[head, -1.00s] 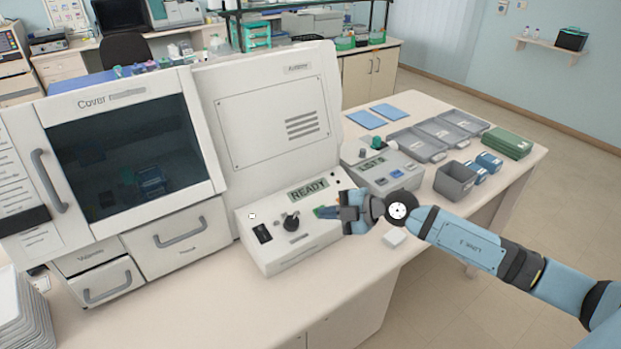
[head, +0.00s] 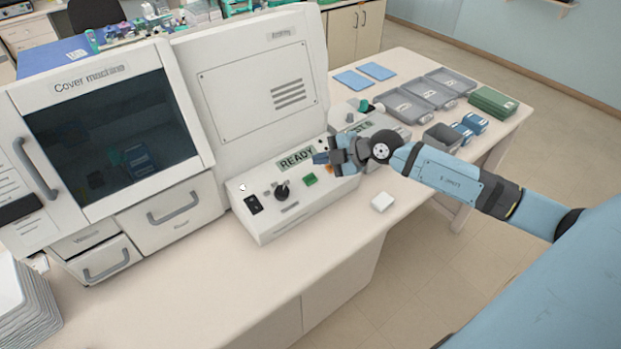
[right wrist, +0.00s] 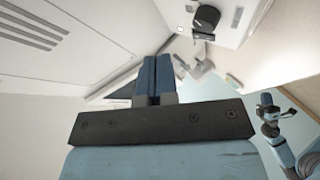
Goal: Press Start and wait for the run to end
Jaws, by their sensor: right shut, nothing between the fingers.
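The cover machine (head: 130,170) stands at the left, with a dark window. Its control panel (head: 270,219) carries a display (head: 296,159) reading READY, a black knob (head: 282,191), a black switch (head: 253,204) and a green button (head: 311,180). The green button is in plain view, with nothing touching it. My right gripper (head: 320,157) is shut and empty, above the panel's right end and apart from the button. Its closed fingers also show in the right wrist view (right wrist: 155,77). My left gripper does not show in the head view.
A smaller device (head: 377,127) stands just right of the panel, partly hidden by my right gripper. Grey trays (head: 404,106), a grey bin (head: 442,138) and green boxes (head: 493,102) lie further right.

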